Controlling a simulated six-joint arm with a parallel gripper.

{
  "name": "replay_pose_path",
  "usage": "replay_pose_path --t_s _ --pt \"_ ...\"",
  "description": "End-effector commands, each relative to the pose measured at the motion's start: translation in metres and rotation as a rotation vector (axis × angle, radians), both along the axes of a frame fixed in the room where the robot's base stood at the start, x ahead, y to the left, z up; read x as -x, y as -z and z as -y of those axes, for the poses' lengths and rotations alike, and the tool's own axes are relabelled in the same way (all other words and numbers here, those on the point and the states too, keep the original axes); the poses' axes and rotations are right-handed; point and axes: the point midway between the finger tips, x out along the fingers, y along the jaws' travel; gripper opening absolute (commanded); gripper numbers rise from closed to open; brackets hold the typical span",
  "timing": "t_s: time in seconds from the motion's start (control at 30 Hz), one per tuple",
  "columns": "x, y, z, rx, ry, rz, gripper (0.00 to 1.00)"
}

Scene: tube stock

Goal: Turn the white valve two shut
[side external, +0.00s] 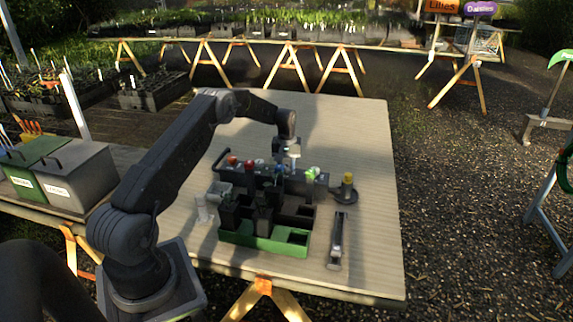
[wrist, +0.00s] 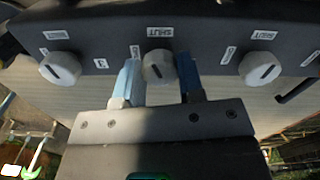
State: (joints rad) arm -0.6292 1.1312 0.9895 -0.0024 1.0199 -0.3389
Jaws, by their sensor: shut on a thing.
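In the wrist view a dark panel (wrist: 200,25) carries three white round valve knobs in a row. The middle knob (wrist: 158,68) sits between the two blue fingertips of my gripper (wrist: 157,75), which is shut on it. Its dark pointer line is slightly tilted, near the upright SHUT direction. The left knob (wrist: 60,69) and right knob (wrist: 258,69) stand free, with slanted pointer lines. A SHUT label (wrist: 160,32) shows above the middle knob. The valve numbers are too small to read. In the side view my gripper (side external: 291,160) is at the dark panel, and the gripped knob is hard to make out.
In the side view a green tray (side external: 262,243) with black pots stands in front of the panel. The table's right side is clear.

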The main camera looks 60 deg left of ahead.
Motion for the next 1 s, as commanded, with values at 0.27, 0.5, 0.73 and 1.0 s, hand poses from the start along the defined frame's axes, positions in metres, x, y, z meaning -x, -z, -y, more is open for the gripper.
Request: replay_pose_path --t_s 0.27,0.5,0.73,1.0 --pt "-0.0005 -0.0003 -0.0002 -0.001 0.116 -0.001 0.12" --pt "-0.0006 -0.0003 -0.0003 -0.003 0.343 -0.001 0.12" --pt "-0.0006 -0.0004 -0.0004 -0.003 0.399 -0.001 0.12" --pt "-0.0006 -0.0004 -0.0004 -0.003 0.397 -0.001 0.44"
